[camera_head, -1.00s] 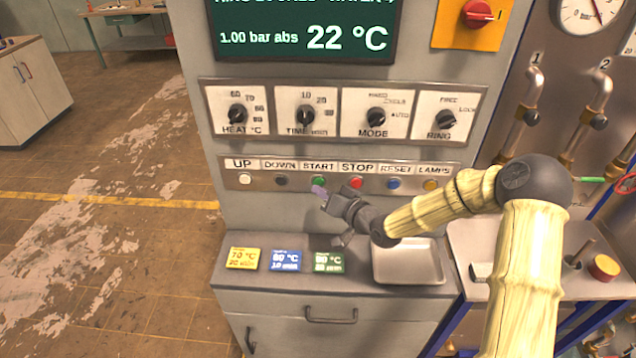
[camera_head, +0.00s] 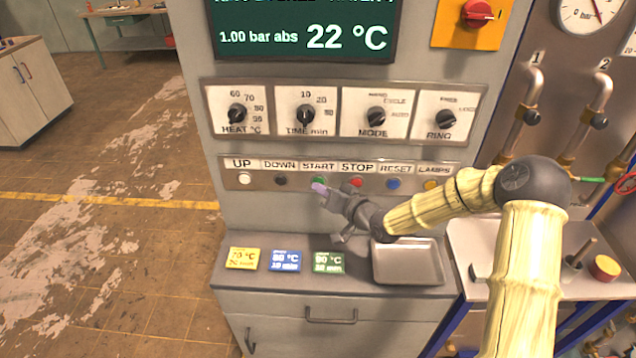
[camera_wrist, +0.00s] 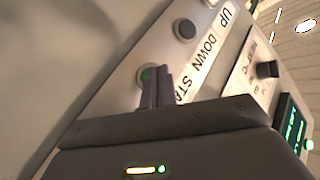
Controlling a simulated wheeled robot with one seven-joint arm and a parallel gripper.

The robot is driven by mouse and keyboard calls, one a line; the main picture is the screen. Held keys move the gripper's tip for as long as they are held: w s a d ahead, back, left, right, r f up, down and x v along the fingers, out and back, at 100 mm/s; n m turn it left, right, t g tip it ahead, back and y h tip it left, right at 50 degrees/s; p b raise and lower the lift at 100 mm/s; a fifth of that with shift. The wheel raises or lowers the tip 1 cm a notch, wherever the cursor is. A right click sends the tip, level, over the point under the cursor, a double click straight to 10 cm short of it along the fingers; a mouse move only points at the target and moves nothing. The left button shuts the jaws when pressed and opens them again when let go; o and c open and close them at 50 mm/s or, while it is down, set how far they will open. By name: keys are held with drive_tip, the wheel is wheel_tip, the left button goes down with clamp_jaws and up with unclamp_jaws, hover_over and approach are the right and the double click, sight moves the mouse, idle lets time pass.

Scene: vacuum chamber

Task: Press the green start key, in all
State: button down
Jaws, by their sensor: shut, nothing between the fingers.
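The green start key (camera_head: 319,181) sits under the START label in the row of keys on the grey panel. My gripper (camera_head: 319,188) is shut and empty, its fingertips at the green key and covering its lower part in the head view. In the wrist view the shut fingers (camera_wrist: 154,88) point at the panel, with part of the green key (camera_wrist: 147,73) showing beside the tips. I cannot tell whether the tips touch the key or whether it is pushed in.
The black DOWN key (camera_head: 281,180) and red STOP key (camera_head: 355,183) flank the green key closely. Knobs (camera_head: 306,115) sit above. Below, a shelf holds coloured cards (camera_head: 285,260) and a metal tray (camera_head: 441,262).

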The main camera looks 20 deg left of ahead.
drive_tip(key=shift+w, duration=0.2)
idle(0.3)
drive_tip(key=shift+s, duration=0.15)
drive_tip(key=shift+s+d, duration=0.15)
drive_tip(key=shift+s, duration=0.5)
drive_tip(key=shift+s+b, duration=0.1)
drive_tip(key=shift+b, duration=0.2)
drive_tip(key=s, duration=0.2)
drive_tip(key=s+d+b, duration=0.1)
drive_tip(key=s, duration=0.1)
drive_tip(key=shift+s+d, duration=0.1)
drive_tip(key=shift+s, duration=0.25)
idle(0.6)
